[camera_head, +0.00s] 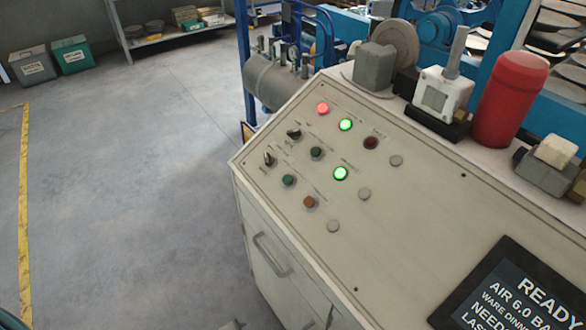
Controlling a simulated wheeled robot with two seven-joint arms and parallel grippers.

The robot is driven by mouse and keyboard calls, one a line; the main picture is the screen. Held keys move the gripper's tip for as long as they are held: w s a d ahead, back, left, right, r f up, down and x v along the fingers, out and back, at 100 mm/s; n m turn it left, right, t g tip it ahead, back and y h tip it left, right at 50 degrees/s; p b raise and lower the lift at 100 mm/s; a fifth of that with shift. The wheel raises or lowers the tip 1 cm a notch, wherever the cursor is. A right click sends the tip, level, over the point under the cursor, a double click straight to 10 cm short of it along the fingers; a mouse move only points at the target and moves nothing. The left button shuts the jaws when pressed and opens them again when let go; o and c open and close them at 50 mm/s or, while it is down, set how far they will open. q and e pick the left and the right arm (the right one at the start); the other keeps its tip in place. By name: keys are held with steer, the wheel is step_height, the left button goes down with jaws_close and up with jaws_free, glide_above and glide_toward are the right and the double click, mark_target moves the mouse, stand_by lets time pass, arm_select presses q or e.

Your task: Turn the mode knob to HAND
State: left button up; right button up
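The sloping beige control panel (402,215) fills the middle of the view. Two black rotary knobs sit at its left end, an upper knob (293,134) and a lower knob (269,159). Their labels are too small to read, so I cannot tell which is the mode knob or which position it points to. Neither gripper can be made out, and nothing touches the knobs. A small grey tip shows at the bottom edge; I cannot tell what it belongs to.
Near the knobs are a lit red button (323,108), two lit green lamps and several other buttons. A dark display (518,290) reads READY. A red cylinder (509,98) and fittings stand behind the panel. The floor (140,190) at left is clear.

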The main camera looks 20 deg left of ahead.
arm_select(q)
steer(key=w+r+m+t, duration=0.2)
steer(key=w+r+m, duration=0.2)
steer(key=r, duration=0.9)
steer(key=w+d+r+m+t+y, duration=0.1)
steer(key=w+r+m+t, duration=0.2)
steer(key=w+r, duration=0.5)
steer(key=w+r+m+t+b, duration=0.1)
steer(key=w+r+m+t, duration=0.2)
steer(key=r, duration=1.6)
steer(key=shift+w+d+m, duration=0.15)
steer(key=shift+w+m, duration=0.4)
steer(key=shift+w, duration=0.15)
steer(key=shift+w+d+m, duration=0.15)
steer(key=shift+w+m, duration=0.4)
steer(key=shift+w, duration=0.15)
steer(key=w+d+r+m+t, duration=0.2)
steer(key=w+r+m+t, duration=0.2)
steer(key=r+m, duration=0.6)
steer(key=shift+w+d+r+t+h, duration=0.2)
steer(key=shift+w+r+t+h, duration=0.3)
steer(key=shift+w, duration=0.55)
arm_select(e)
steer(key=shift+w+f, duration=0.5)
steer(key=shift+w, duration=0.15)
